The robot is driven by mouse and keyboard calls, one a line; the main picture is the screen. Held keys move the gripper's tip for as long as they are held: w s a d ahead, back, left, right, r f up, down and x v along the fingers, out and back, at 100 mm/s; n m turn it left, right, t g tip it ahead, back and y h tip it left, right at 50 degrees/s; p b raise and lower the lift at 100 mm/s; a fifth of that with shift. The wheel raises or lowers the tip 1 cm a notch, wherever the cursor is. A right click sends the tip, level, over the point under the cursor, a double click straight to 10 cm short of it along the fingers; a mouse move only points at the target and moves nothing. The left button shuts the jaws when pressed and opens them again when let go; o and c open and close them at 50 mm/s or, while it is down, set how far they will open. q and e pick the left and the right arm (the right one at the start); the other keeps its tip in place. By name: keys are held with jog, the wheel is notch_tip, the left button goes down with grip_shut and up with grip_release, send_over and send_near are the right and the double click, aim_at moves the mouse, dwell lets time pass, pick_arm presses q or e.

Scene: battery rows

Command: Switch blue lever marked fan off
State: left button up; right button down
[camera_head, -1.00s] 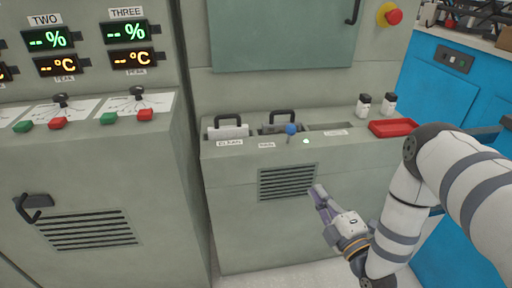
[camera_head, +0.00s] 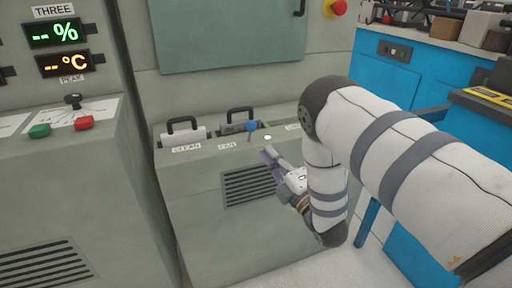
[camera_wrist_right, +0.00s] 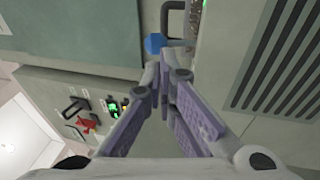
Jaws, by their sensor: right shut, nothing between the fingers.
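The blue lever (camera_head: 252,126) stands on the sloped ledge of the grey cabinet, above a label reading FAN (camera_head: 227,146). A small lit green-white lamp (camera_head: 268,138) is just right of it. My right gripper (camera_head: 268,154) is shut and empty, in front of the ledge, below and slightly right of the lever, apart from it in the head view. In the right wrist view the lever's blue knob (camera_wrist_right: 154,43) shows just beyond the shut fingertips (camera_wrist_right: 163,62); the exact gap cannot be told. My left gripper is not in view.
Black-handled inserts, one by a CLEAN label (camera_head: 186,148), sit left of and behind the lever. A vent grille (camera_head: 247,187) is below. A control panel with red button (camera_head: 84,122) stands left, a blue cabinet (camera_head: 380,68) right. My right arm hides the ledge's right end.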

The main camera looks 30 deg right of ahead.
aim_at(250, 131)
jog(key=x, duration=0.6)
jog(key=shift+w, duration=0.25)
jog(key=shift+r, duration=0.15)
